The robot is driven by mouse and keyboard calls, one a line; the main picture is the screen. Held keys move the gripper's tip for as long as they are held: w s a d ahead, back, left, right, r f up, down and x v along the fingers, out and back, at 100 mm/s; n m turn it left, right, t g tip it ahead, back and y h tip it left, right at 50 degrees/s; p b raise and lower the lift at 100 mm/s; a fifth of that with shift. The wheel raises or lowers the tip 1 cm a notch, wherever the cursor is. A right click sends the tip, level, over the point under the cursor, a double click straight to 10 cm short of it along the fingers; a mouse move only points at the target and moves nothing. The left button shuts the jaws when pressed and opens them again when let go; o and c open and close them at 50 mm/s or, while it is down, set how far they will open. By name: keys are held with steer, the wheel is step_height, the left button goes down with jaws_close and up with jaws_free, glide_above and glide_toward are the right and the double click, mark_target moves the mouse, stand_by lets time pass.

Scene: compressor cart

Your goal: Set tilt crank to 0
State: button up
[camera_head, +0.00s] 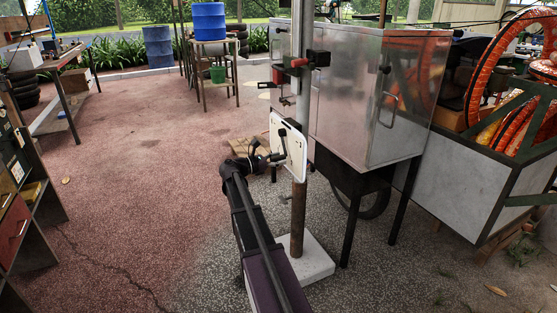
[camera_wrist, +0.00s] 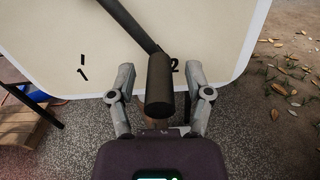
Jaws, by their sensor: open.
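The tilt crank is a dark bar with a cylindrical grip (camera_wrist: 160,88); it hangs in front of a cream-white plate (camera_wrist: 225,40). In the wrist view the bar runs from the upper left down to the grip, which lies near a mark "2" (camera_wrist: 175,66). A mark "1" (camera_wrist: 82,73) is at the left. My gripper (camera_wrist: 160,78) is open, with one finger on each side of the grip and visible gaps to it. In the head view my gripper (camera_head: 262,161) is at the left side of the plate (camera_head: 290,148). The mark 0 does not show.
The plate is mounted on a post with a rusty lower part (camera_head: 298,215) and a pale base block (camera_head: 305,262). A shiny metal cabinet (camera_head: 350,100) on dark legs stands close to the right. The paved floor (camera_head: 130,170) at left is mostly open.

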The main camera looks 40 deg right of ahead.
jaws_close()
steer(key=shift+d, duration=0.15)
steer(key=shift+w+m, duration=0.15)
steer(key=shift+m, duration=0.15)
stand_by(0.3)
